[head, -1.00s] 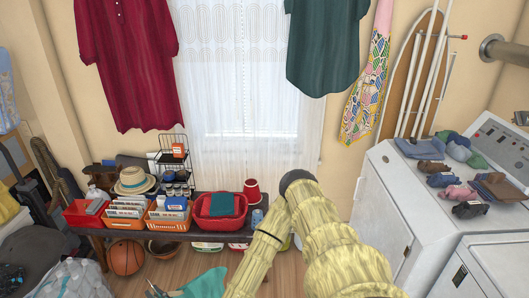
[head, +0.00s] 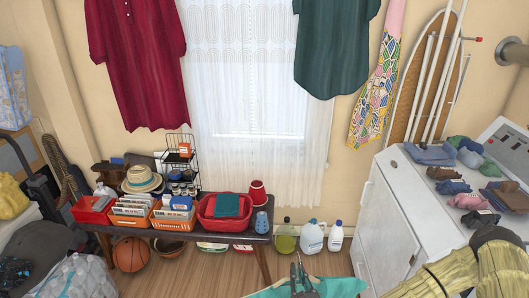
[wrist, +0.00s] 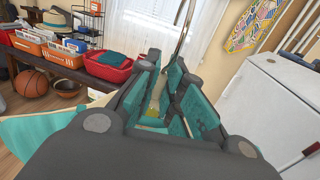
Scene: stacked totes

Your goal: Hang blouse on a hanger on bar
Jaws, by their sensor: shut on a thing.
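A teal blouse (head: 338,287) shows at the bottom edge of the head view, spread to both sides of my gripper (head: 303,277). In the wrist view the teal cloth (wrist: 35,135) hangs to the left of and below my gripper (wrist: 160,82). The fingers are close together, with teal showing between and beside them. A thin metal rod (wrist: 184,30), seemingly the hanger's hook, rises beyond the fingertips. The rest of the hanger is hidden. A red garment (head: 137,65) and a dark green one (head: 335,50) hang at the top. The bar above them is out of frame.
A low table holds red and orange bins (head: 130,215), a hat (head: 141,180) and a red basket (head: 205,222). Bottles (head: 312,236) stand on the floor. White machines (head: 385,215) stand at right, and an ironing board (head: 415,80) leans behind. Floor between is clear.

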